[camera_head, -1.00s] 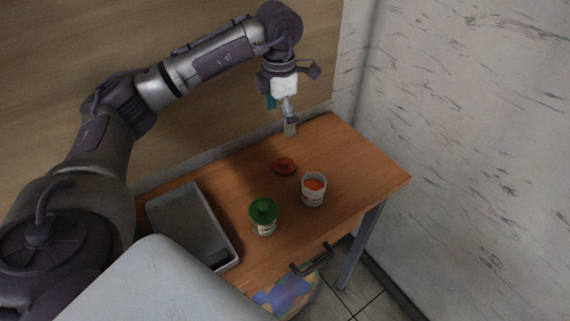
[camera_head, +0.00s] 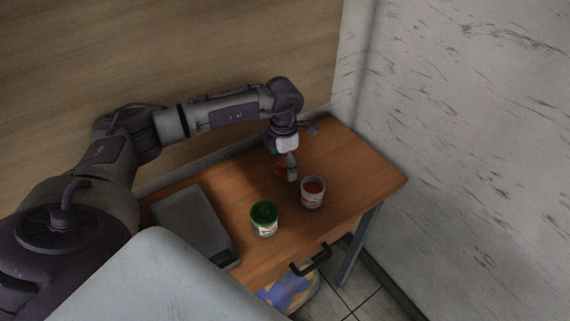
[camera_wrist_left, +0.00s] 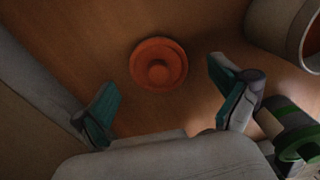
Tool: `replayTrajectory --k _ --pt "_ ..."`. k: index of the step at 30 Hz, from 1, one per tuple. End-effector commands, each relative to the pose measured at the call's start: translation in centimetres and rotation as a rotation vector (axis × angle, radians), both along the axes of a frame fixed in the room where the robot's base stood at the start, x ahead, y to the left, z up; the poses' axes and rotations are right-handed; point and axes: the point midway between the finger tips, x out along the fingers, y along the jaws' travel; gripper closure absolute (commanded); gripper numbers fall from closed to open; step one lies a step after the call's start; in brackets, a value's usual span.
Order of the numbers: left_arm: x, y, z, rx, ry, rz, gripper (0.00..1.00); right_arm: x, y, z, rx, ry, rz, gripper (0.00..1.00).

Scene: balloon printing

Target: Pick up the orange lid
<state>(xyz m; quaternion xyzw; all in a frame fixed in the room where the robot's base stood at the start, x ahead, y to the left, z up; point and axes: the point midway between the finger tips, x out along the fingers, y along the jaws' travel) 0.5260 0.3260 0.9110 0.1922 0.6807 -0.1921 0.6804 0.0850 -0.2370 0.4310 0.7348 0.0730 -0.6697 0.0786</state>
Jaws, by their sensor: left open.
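The orange lid (camera_wrist_left: 158,63) lies flat on the wooden table, a round disc with a raised knob, in the left wrist view. In the head view the orange lid (camera_head: 279,169) is partly hidden behind my left gripper (camera_head: 286,172). My left gripper (camera_wrist_left: 168,102) is open and empty, its two fingers apart with the lid just ahead of and between them. The fingers do not touch the lid. My right gripper is not in view.
An open white jar with orange contents (camera_head: 313,193) stands right of the lid, close to my gripper. A green-lidded jar (camera_head: 265,219) stands nearer the front. The table's right end (camera_head: 372,180) is clear.

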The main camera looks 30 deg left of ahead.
Motion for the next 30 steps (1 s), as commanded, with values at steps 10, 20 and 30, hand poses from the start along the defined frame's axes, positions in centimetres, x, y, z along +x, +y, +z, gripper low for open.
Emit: replayTrajectory --k 10,20,30 --pt "0.01 0.01 -0.19 0.000 0.000 0.000 0.20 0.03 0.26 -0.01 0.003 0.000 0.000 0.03" --pt "-0.04 0.03 -0.26 0.001 0.001 0.000 0.55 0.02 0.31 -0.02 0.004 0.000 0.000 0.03" --pt "-0.18 0.04 -0.48 0.001 0.006 0.000 0.59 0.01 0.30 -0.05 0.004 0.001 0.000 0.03"
